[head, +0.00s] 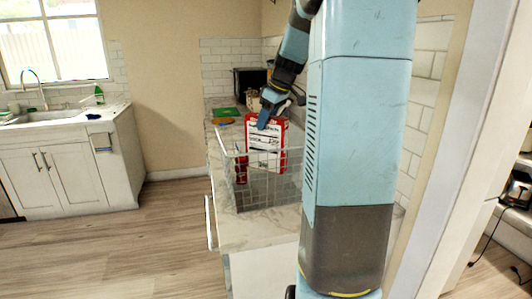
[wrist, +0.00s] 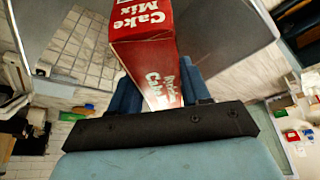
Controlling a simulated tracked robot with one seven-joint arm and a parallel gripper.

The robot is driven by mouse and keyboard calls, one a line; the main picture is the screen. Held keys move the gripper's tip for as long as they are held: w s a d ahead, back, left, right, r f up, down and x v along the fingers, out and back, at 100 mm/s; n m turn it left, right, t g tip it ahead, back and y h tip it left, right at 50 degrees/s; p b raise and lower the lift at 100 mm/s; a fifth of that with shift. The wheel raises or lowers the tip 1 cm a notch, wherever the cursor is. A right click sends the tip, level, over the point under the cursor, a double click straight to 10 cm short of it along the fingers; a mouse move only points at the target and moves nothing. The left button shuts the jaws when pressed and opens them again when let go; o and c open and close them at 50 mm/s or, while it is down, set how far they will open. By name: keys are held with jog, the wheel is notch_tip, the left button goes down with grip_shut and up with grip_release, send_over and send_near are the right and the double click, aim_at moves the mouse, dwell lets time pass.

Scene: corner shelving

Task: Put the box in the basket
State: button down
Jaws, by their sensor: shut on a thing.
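The box is a red and white cake mix carton (head: 265,147). My gripper (head: 267,114) is shut on its upper part, and the box hangs roughly upright below it. In the wrist view the box (wrist: 147,32) sits between my two blue fingers (wrist: 160,92). The basket is a wire basket (head: 270,192) on the counter. The lower part of the box shows through or behind the basket's wires. I cannot tell how deep it is inside the rim. A tiled grid pattern shows beside the box in the wrist view.
The marble counter (head: 245,232) runs back to the tiled wall. A green item (head: 225,112), an orange-brown item (head: 222,121) and a black appliance (head: 250,80) stand behind the basket. A sink counter (head: 65,115) is at the left. Open floor lies between.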

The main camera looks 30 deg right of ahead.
aim_at(267, 148)
notch_tip(267, 148, down, 10)
jog(key=shift+d, duration=0.1)
dwell(0.4)
jog(key=c, duration=0.5)
grip_release()
jog(key=shift+f, duration=0.1)
